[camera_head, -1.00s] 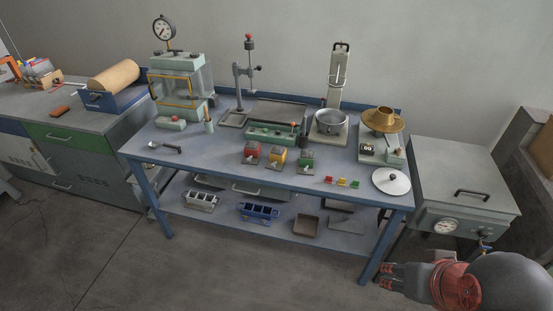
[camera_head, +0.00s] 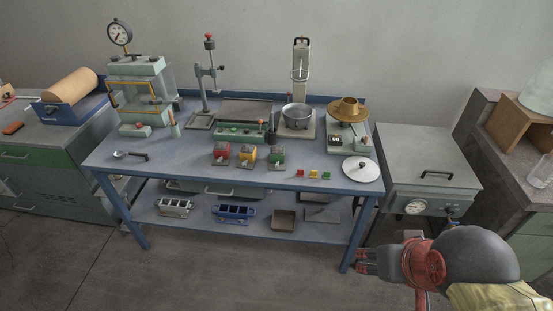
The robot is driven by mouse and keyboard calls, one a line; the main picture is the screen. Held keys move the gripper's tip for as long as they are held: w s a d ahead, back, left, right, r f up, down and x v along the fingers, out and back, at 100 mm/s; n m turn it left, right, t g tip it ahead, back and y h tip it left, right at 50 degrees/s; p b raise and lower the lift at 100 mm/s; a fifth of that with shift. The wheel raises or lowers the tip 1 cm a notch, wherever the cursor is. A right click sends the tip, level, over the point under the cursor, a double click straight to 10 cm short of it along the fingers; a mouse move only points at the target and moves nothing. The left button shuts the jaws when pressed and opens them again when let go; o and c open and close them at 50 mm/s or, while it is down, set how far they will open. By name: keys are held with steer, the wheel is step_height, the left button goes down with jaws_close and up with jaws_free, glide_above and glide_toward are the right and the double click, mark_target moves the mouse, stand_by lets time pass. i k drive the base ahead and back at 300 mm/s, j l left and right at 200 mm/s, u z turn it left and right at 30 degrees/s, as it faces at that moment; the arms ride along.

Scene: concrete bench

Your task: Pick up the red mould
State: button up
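The red mould (camera_head: 221,151) is a small red block-like form on a dark base. It sits near the front middle of the blue bench (camera_head: 160,176), left of a yellow mould (camera_head: 248,153) and a green mould (camera_head: 276,156). My gripper (camera_head: 360,262) is at the lower right, in front of the bench's right front leg and below its top. It is well apart from the red mould. The fingers are small and dark here, so I cannot tell whether they are open or shut.
Small red, yellow and green pieces (camera_head: 313,174) and a white lid (camera_head: 360,169) lie right of the moulds. A ladle (camera_head: 131,155) lies at the left. A pot (camera_head: 297,116) and a green device (camera_head: 240,132) stand behind. A grey cabinet (camera_head: 420,158) stands at the right.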

mark_target(221, 153)
steer(key=j+z, duration=0.1)
steer(key=z, duration=0.3)
steer(key=i+j+z, duration=0.1)
steer(key=j+z, duration=0.3)
steer(key=j, duration=0.45)
steer(key=j+z, duration=0.4)
steer(key=j, duration=1.05)
steer(key=k+j, duration=0.1)
steer(key=j, duration=0.5)
steer(key=k+j+z, duration=0.1)
steer(key=j, duration=1.15)
steer(key=k+j, duration=0.15)
steer(key=j, duration=0.45)
steer(key=i+z, duration=0.05)
